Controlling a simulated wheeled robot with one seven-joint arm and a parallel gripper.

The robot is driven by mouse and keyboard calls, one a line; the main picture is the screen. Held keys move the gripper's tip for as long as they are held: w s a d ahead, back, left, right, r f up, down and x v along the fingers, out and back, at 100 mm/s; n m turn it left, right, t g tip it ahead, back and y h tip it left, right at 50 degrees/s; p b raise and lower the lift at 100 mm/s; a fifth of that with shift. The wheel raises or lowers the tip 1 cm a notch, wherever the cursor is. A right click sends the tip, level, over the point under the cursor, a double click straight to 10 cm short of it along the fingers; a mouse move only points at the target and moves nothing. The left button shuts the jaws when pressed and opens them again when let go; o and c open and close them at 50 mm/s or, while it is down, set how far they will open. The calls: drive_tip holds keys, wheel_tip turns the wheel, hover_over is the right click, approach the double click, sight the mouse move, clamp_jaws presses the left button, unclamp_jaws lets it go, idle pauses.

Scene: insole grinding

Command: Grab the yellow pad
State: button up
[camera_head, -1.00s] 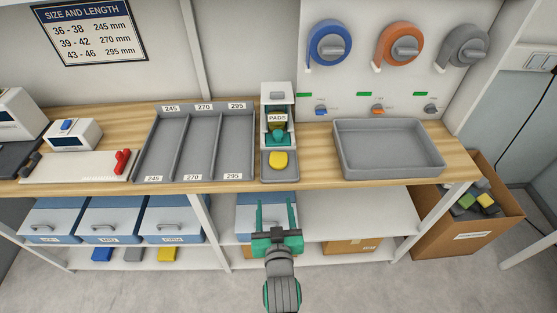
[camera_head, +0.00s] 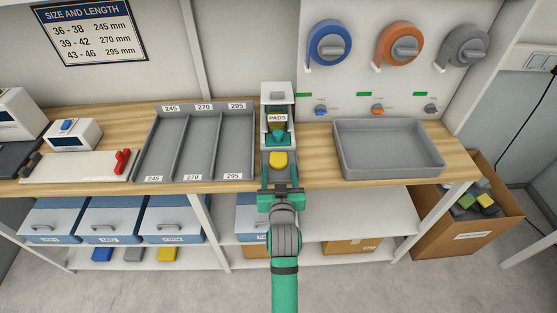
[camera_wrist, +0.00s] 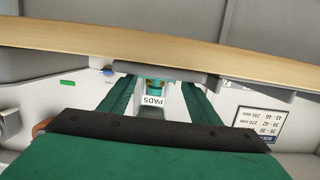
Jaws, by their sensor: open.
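The yellow pad (camera_head: 278,159) lies in the small grey tray at the foot of the white dispenser (camera_head: 277,92) labelled PADS. My gripper (camera_head: 279,174) is open and empty, its two green fingers pointing toward the pad from the table's front edge. In the head view the fingertips are just in front of the pad, with the pad between their lines. In the wrist view the fingers (camera_wrist: 159,92) are spread to either side of the PADS label (camera_wrist: 152,101). The yellow pad cannot be made out there.
A grey divided tray (camera_head: 196,142) stands left of the dispenser. An empty grey bin (camera_head: 390,172) stands to the right. The wooden tabletop (camera_head: 320,172) has a narrow bare strip between dispenser and bin. Blue drawers and a shelf are below.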

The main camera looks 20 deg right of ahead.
sight(279, 162)
drive_tip(key=shift+x, duration=1.85)
drive_tip(key=shift+d, duration=0.1)
drive_tip(key=c, duration=0.8)
drive_tip(key=shift+r, duration=0.2)
